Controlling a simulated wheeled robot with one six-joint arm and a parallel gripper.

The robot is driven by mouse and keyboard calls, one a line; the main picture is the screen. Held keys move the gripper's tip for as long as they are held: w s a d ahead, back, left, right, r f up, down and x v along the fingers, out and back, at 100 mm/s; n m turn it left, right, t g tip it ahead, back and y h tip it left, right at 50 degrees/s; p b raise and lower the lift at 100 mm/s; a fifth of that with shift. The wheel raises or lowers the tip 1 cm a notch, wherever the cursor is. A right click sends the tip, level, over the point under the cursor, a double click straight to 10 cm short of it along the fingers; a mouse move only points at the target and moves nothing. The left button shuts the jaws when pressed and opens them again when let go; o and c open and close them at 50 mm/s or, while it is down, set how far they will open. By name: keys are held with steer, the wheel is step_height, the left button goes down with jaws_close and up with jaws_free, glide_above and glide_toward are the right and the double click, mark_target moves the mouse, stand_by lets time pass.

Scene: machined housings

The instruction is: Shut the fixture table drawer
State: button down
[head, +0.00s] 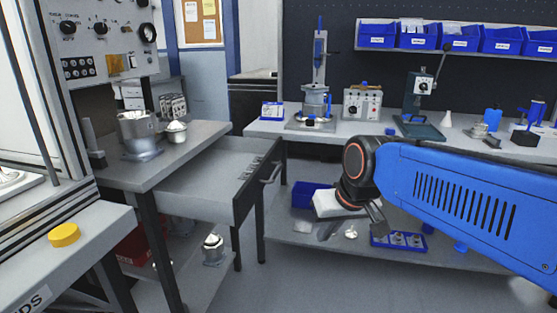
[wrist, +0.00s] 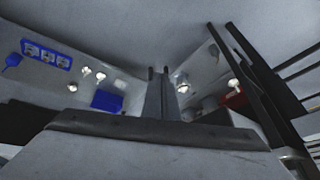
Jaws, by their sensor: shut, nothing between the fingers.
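The fixture table (head: 185,140) stands at the left. Its drawer (head: 205,180) is pulled out to the right, with a grey interior and a dark front. The drawer handle (head: 269,171) is on the outer face of that front. My gripper (head: 377,219) is shut and empty, to the right of the drawer front, apart from it and lower than the handle. The wrist view looks toward the floor and table legs; a pale surface with a dark edge fills its bottom, and I cannot tell what it is.
A workbench (head: 385,137) with machines stands behind the drawer. Its lower shelf carries a blue bin (head: 305,194) and a blue parts tray (head: 400,240). Metal housings (head: 139,135) stand on the fixture table. Floor in front of the drawer is clear.

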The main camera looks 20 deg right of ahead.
steer(key=w+d+r+m+t, duration=0.1)
steer(key=w+d+r, duration=0.2)
steer(key=w, duration=0.8)
steer(key=w+d+r+m+y, duration=0.1)
steer(key=w+d+r+m, duration=0.2)
steer(key=w, duration=0.8)
steer(key=w+d+r+t, duration=0.1)
steer(key=w+d+r, duration=0.25)
steer(key=w, duration=0.75)
steer(key=w+a+f, duration=0.6)
steer(key=w+f, duration=0.1)
steer(key=shift+w, duration=0.4)
steer(key=shift+a+f, duration=0.1)
steer(key=shift+a, duration=0.05)
glide_above(221, 164)
steer(key=d, duration=0.1)
steer(key=shift+s+d, duration=0.2)
steer(key=shift+s, duration=0.2)
steer(key=shift+w+a, duration=0.35)
steer(key=shift+a, duration=0.2)
steer(key=shift+w+a, duration=0.1)
steer(key=shift+a, duration=0.05)
